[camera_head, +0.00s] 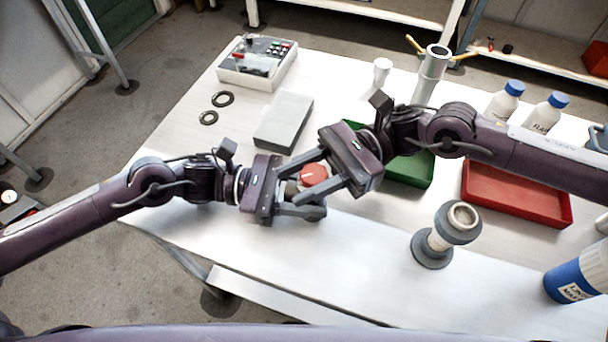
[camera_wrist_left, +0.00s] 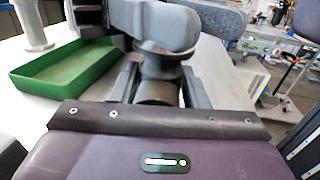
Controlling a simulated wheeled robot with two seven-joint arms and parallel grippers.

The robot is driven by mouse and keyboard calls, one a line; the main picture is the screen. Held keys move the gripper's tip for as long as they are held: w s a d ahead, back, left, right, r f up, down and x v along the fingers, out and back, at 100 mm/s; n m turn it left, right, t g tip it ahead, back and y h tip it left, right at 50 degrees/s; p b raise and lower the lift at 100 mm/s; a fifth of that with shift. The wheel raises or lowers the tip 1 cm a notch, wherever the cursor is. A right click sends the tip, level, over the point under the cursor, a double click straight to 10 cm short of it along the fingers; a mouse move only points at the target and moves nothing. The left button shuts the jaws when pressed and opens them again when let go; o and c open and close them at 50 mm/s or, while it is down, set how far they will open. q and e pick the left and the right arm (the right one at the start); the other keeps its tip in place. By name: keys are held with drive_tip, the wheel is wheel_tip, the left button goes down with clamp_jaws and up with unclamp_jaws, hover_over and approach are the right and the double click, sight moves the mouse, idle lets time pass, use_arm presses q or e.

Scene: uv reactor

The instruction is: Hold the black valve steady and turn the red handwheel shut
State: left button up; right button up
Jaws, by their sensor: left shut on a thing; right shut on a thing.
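The red handwheel (camera_head: 313,174) sits on top of the black valve (camera_head: 316,213), near the middle of the table. Its round top shows in the head view between my right gripper's fingers. My left gripper (camera_head: 308,206) comes in from the left and is shut on the valve body. In the left wrist view the dark valve body (camera_wrist_left: 158,90) stands between its fingers. My right gripper (camera_head: 303,184) reaches in from the right and is shut on the handwheel, its grey fingers crossing above the valve. The fingers hide much of the valve and the wheel's rim.
Behind are a grey block (camera_head: 284,122), two black rings (camera_head: 209,117) and a control box (camera_head: 256,62). A green tray (camera_head: 412,172) and red tray (camera_head: 517,197) lie to the right. The front left table is clear.

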drive_tip(key=shift+w+m+t+y, duration=0.1)
drive_tip(key=shift+m+t+y, duration=0.5)
drive_tip(key=shift+m+t, duration=0.45)
drive_tip(key=o, duration=1)
drive_tip(key=v, duration=1.2)
